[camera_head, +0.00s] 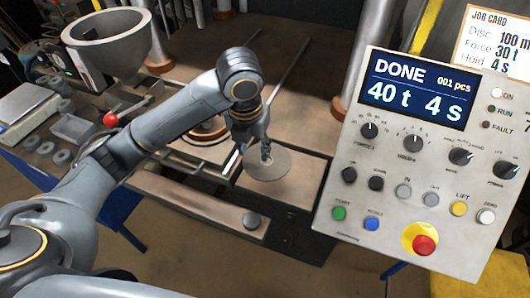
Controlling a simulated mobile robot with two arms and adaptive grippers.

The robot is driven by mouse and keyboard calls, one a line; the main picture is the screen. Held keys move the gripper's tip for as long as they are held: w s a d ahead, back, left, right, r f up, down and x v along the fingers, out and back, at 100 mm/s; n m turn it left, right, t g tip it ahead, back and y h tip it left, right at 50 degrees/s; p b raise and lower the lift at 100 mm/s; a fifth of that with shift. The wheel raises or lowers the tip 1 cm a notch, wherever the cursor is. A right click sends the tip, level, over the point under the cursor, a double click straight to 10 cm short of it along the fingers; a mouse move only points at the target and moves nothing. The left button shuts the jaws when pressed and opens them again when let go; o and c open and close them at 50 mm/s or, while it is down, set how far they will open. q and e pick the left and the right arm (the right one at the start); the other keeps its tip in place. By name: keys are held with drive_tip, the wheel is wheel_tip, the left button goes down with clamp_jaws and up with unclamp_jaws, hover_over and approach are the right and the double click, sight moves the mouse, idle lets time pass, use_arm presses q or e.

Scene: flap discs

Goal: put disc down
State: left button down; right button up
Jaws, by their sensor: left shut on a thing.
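A flat round grey-brown disc (268,165) is at the middle of the view, over a brown block surface (302,188). My left gripper (267,158) points down at the disc's centre and is shut on it. The disc lies flat; whether it touches the surface below cannot be told. My left arm comes in from the left and hides part of the press bed behind it. My right gripper does not show.
A control panel (345,215) stands at the right, its screen (416,92) reading DONE, 40 t, 4 s. A job card (497,45) is behind it. A funnel (105,38), a scale (22,104) and several small rings (62,157) are at the left.

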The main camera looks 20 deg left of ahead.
use_arm(q)
drive_tip(key=w+f+p, duration=0.1)
drive_tip(key=w+f, duration=0.1)
drive_tip(key=w, duration=0.1)
drive_tip(key=w+f+p, duration=0.1)
drive_tip(key=w+f, duration=0.2)
drive_tip(key=shift+f, duration=0.25)
drive_tip(key=shift+w+a+f, duration=0.1)
drive_tip(key=shift+w+f, duration=0.1)
drive_tip(key=shift+f, duration=0.25)
drive_tip(key=f+p, duration=0.2)
drive_tip(key=f, duration=0.1)
drive_tip(key=shift+w, duration=0.2)
drive_tip(key=shift+f, duration=0.2)
drive_tip(key=c, duration=0.8)
unclamp_jaws()
drive_tip(key=shift+f, duration=0.1)
drive_tip(key=shift+o, duration=0.2)
